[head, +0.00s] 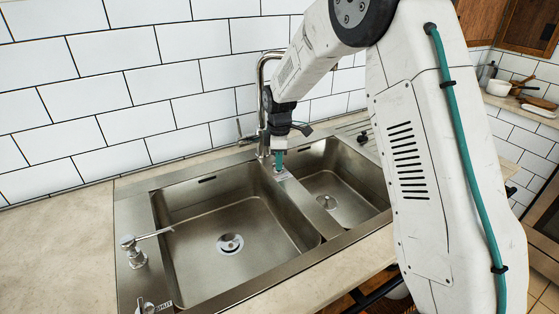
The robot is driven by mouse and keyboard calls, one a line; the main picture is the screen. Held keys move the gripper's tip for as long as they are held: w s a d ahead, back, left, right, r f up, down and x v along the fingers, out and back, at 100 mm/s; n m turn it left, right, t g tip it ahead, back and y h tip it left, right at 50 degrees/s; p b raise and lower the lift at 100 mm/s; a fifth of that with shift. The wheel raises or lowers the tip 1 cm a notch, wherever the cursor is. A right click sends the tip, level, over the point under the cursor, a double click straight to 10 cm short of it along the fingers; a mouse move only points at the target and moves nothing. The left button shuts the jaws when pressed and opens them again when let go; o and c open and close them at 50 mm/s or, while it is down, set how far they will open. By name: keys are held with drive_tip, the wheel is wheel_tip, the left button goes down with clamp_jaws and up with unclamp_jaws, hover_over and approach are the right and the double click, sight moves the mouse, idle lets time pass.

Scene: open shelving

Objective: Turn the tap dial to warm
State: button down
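A chrome tap (262,75) with a curved neck stands behind the sink, partly hidden by my arm. A small lever (240,128) sticks out at the left of its base. A small metal fitting (139,303) is at the front left corner of the sink, cut by the bottom edge, beside a label that seems to read "SHUT". I cannot tell which of these is the tap dial, and no warm mark can be read. My gripper (279,158) is over the sink divider, in front of the tap, with a teal tip pointing down. Its finger opening cannot be made out.
The steel sink (128,212) has a large left bowl and a smaller right bowl, both empty. A metal dispenser-like fitting (134,252) with a thin spout stands at the left rim. The left counter (55,250) is clear. A tiled wall (110,85) closes the back.

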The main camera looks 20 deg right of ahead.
drive_tip(key=shift+d+m, duration=0.1)
drive_tip(key=shift+m, duration=0.3)
drive_tip(key=m, duration=0.5)
drive_tip(key=shift+w+r+m, duration=0.1)
drive_tip(key=shift+m, duration=0.2)
drive_tip(key=m, duration=0.5)
drive_tip(key=shift+m, duration=0.3)
drive_tip(key=c, duration=1.5)
unclamp_jaws()
wheel_tip(320, 180, up, 8)
drive_tip(key=shift+f, duration=0.1)
